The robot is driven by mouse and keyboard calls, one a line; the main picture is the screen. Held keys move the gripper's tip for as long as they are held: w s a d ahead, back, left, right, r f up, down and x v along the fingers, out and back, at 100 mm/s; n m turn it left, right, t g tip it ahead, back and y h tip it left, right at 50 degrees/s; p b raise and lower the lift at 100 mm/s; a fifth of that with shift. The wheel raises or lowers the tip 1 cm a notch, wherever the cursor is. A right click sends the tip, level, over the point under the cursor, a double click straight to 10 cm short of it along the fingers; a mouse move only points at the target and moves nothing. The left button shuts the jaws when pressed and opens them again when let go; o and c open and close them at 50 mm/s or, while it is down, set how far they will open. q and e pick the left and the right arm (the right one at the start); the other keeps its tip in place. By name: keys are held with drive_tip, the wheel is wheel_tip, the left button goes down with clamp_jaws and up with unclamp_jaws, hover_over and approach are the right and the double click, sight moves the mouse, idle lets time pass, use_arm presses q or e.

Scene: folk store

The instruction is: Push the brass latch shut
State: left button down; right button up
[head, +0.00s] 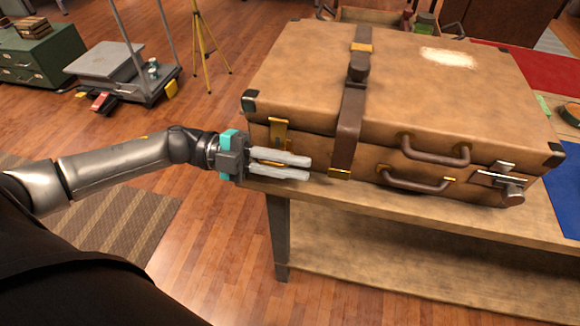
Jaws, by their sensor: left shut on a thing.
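The brass latch (279,131) is on the left part of the front of a tan suitcase (310,75), which lies on a wooden table. My left gripper (309,168) reaches in from the left, its fingers pointing right along the case front. The upper finger is at the lower end of the latch. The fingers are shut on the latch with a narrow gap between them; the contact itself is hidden. I cannot tell whether the latch is fully closed.
A brown strap (350,125) runs over the case right of the fingers. The wooden table (400,210) has a lower shelf (420,275). A platform scale (110,60) stands behind left.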

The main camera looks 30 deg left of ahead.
use_arm(q)
drive_tip(key=shift+w+f+m+b, duration=0.45)
drive_tip(key=shift+f+m, duration=0.2)
drive_tip(key=shift+m, duration=0.35)
drive_tip(key=shift+w+a+f+m+b, duration=0.1)
drive_tip(key=shift+w+f+m+b, duration=0.15)
drive_tip(key=shift+m, duration=0.35)
use_arm(e)
drive_tip(key=shift+w+a+r, duration=0.95)
drive_tip(key=shift+w+r, duration=0.2)
drive_tip(key=shift+w, duration=0.05)
use_arm(q)
drive_tip(key=shift+r, duration=0.1)
drive_tip(key=c, duration=1.1)
unclamp_jaws()
drive_tip(key=shift+c, duration=0.2)
drive_tip(key=shift+o, duration=1.2)
drive_tip(key=shift+w+r, duration=0.1)
drive_tip(key=shift+r, duration=0.05)
